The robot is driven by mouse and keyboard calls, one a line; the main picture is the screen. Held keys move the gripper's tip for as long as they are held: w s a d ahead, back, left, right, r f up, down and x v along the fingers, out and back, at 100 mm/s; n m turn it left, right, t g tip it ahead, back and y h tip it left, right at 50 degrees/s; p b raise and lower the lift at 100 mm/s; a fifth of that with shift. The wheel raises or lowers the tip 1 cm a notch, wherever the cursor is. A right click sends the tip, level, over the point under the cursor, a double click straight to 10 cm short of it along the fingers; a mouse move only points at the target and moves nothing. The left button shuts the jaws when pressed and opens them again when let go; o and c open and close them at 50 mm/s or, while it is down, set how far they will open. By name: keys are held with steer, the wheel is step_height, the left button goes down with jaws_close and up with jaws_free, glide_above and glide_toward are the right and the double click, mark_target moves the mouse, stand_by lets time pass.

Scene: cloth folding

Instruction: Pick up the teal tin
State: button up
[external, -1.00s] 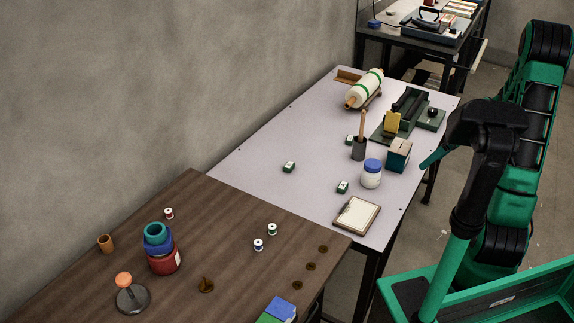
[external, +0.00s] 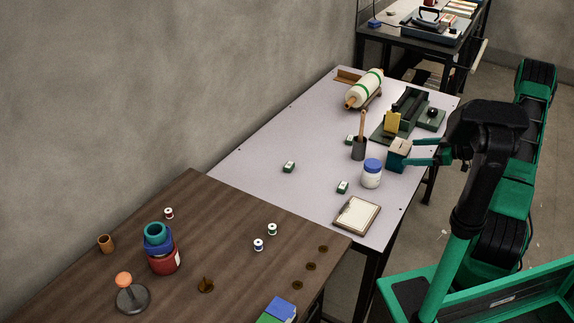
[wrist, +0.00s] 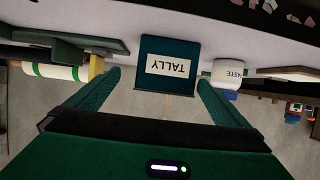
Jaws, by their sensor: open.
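The teal tin (external: 394,159) is a small box with a pale brown top, near the right edge of the grey-white table (external: 250,150). In the wrist view the tin (wrist: 150,46) appears upside down, with a pale label reading TALLY. My gripper (external: 411,152) is at the tin's right side with its fingers pointing left towards it. In the wrist view my gripper (wrist: 160,80) is open, one finger on each side of the tin's outline. Gaps show between the fingers and the tin there. How far the fingertips reach along its sides is hard to tell.
A white jar with a blue lid (external: 371,174) stands close in front of the tin. A dark cup with a wooden stick (external: 359,149) is to its left. A clipboard (external: 357,215) lies at the table's front.

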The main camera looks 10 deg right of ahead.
mark_target(389, 154)
steer(key=x, duration=0.5)
steer(key=shift+a, duration=0.1)
steer(key=shift+s+a+x, duration=0.1)
steer(key=shift+s+x, duration=0.05)
steer(key=shift+x, duration=1.15)
steer(key=shift+s+a+x, duration=0.15)
steer(key=shift+x, duration=1.15)
steer(key=c, duration=1.4)
steer(key=shift+o, duration=0.2)
